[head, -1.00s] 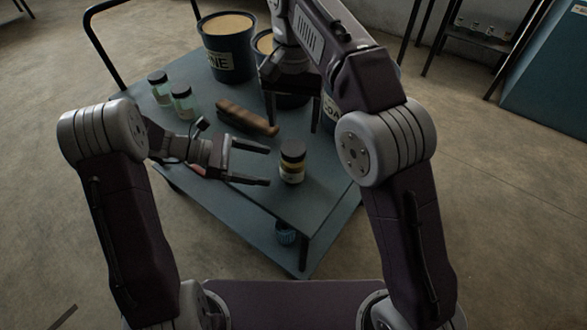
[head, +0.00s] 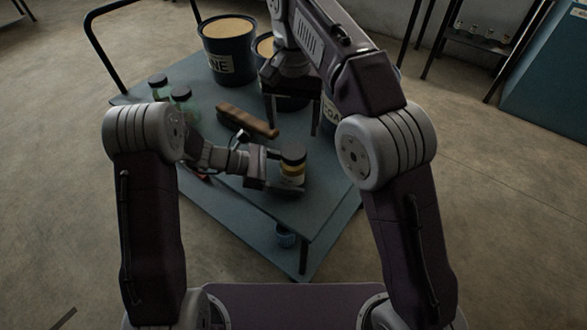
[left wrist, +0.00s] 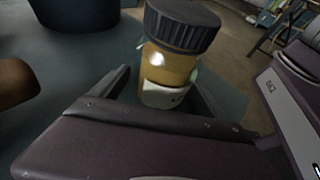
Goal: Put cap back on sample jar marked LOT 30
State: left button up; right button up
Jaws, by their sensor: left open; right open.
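An amber jar (head: 292,174) with a dark cap on top stands upright near the front of the blue-grey cart top. In the left wrist view the jar (left wrist: 160,72) shows a ribbed dark cap (left wrist: 183,24) and a pale label that I cannot read. My left gripper (head: 284,175) is open with its fingers on either side of the jar; contact is unclear. My right gripper (head: 294,127) is open, pointing down over the cart behind the jar, with nothing seen between its fingers. Two greenish jars with dark lids (head: 158,86) (head: 181,98) stand at the back left.
A brown elongated object (head: 246,121) lies behind the left gripper. A large labelled tub (head: 228,62) stands at the back, with other tubs partly hidden by my right arm.

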aim_at(294, 150)
pick_arm(q)
grip_shut()
pick_arm(e)
jog(key=n, duration=0.4)
jog(key=shift+n, duration=0.4)
jog(key=n, duration=0.2)
jog(key=shift+n, duration=0.4)
jog(key=n, duration=0.5)
jog(key=shift+n, duration=0.4)
notch_tip(294, 150, down, 8)
